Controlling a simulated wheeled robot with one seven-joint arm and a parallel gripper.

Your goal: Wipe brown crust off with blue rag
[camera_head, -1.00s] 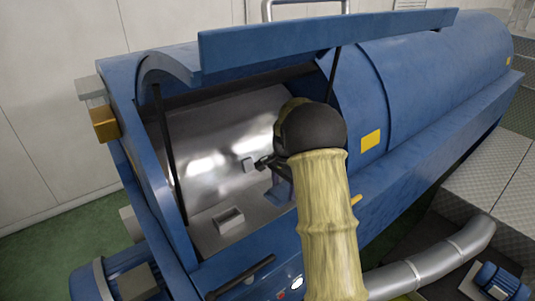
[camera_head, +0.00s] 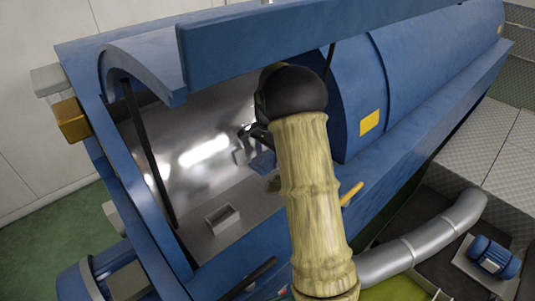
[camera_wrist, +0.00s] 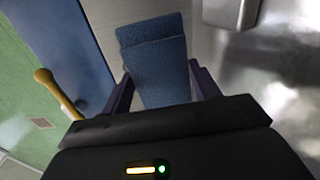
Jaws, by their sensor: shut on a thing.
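My gripper (camera_wrist: 162,88) is shut on the blue rag (camera_wrist: 152,62), a folded dark-blue cloth between its two fingers in the wrist view. In the head view the rag (camera_head: 263,162) shows small and partly hidden beside my sleeved arm, inside the open blue machine (camera_head: 420,85). It is over the metal floor in front of the shiny drum wall (camera_head: 200,165); whether it touches metal I cannot tell. A small brownish patch (camera_head: 273,184) shows at the edge of my sleeve. I cannot tell whether it is the brown crust.
The raised blue lid (camera_head: 300,42) hangs above my arm. A grey open box (camera_head: 222,219) sits on the machine floor. A yellow handle (camera_head: 351,195) sticks out at the front edge. A silver pipe (camera_head: 425,235) and small blue motor (camera_head: 493,256) are at lower right.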

